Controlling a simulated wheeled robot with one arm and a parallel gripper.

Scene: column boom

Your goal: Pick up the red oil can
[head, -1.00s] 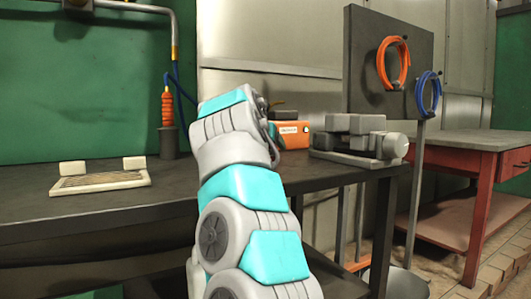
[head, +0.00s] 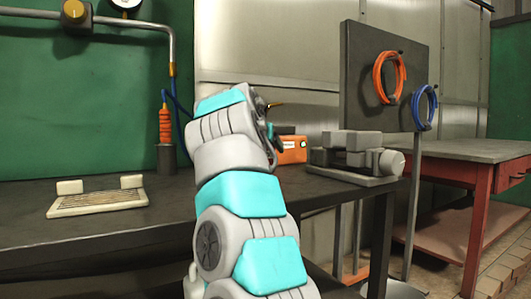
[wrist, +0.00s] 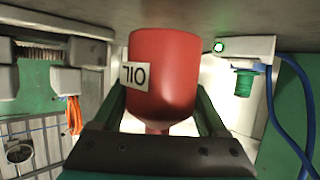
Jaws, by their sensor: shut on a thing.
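The red oil can (wrist: 165,75) fills the middle of the wrist view, with a pale label whose letters read upside down. My gripper (wrist: 163,108) has one dark green finger on each side of the can, near its narrow end, and is shut on it. In the head view my gripper (head: 272,138) shows only in part behind my arm, above the dark bench (head: 110,228). The can's body is hidden there. I cannot tell how far its base is from the bench.
A grey vise (head: 357,158) stands right of my gripper, with an orange box (head: 291,150) behind. A pegboard (head: 360,70) with orange and blue hoses rises behind the vise. A pale tray (head: 97,200) lies left on the bench. A red-framed table (head: 470,155) stands right.

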